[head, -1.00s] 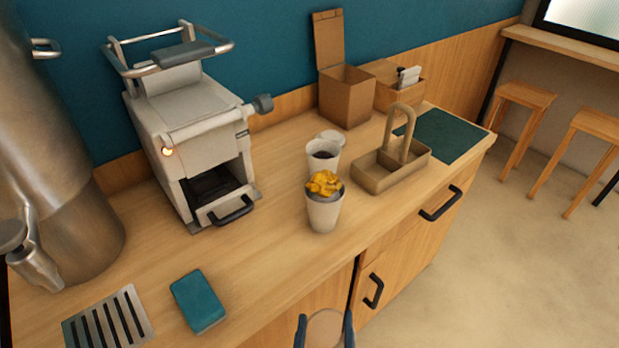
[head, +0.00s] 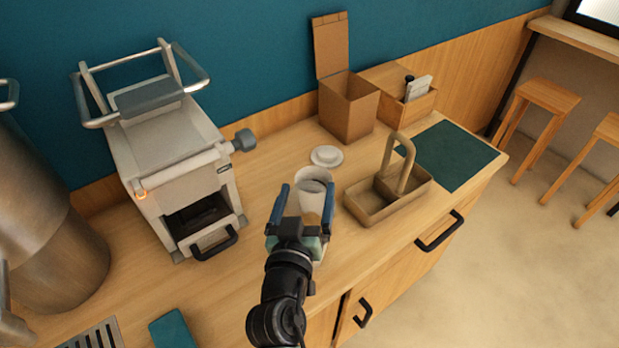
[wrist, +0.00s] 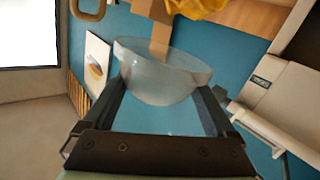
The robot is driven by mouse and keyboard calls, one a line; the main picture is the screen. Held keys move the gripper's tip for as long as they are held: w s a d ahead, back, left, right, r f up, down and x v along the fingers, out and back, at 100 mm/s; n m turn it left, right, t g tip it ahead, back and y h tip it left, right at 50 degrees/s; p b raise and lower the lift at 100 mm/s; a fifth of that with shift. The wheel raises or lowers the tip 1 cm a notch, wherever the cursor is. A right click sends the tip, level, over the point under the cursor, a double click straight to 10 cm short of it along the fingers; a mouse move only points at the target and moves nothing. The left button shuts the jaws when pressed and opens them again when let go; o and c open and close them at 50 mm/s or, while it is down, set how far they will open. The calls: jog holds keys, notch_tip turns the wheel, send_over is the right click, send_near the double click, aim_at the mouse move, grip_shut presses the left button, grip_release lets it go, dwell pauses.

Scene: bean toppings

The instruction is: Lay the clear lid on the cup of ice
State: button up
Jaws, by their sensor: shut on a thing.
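A clear dome-shaped lid (wrist: 165,75) is held between the two fingers of my gripper (wrist: 165,95) in the wrist view. The gripper (head: 306,192) is shut on it. In the head view my gripper and arm stand in front of the cup with the yellow topping and hide most of it. The yellow topping (wrist: 205,8) shows at the top edge of the wrist view, beyond the lid. I cannot tell whether the lid touches that cup.
A white round lid-like piece (head: 326,155) lies behind the cups. A cardboard carrier (head: 372,211) stands close on the right, its handle upright. A grey machine (head: 165,150) is on the left, an open cardboard box (head: 350,105) at the back. A teal mat (head: 450,155) lies clear at right.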

jog(key=shift+s+f+b, duration=0.1)
jog(key=shift+f+b, duration=2.85)
jog(key=shift+f, duration=0.55)
jog(key=shift+r, duration=0.1)
jog(key=shift+f+b, duration=0.4)
jog(key=shift+b, duration=0.55)
jog(key=o, duration=1.1)
jog(key=shift+r, duration=0.1)
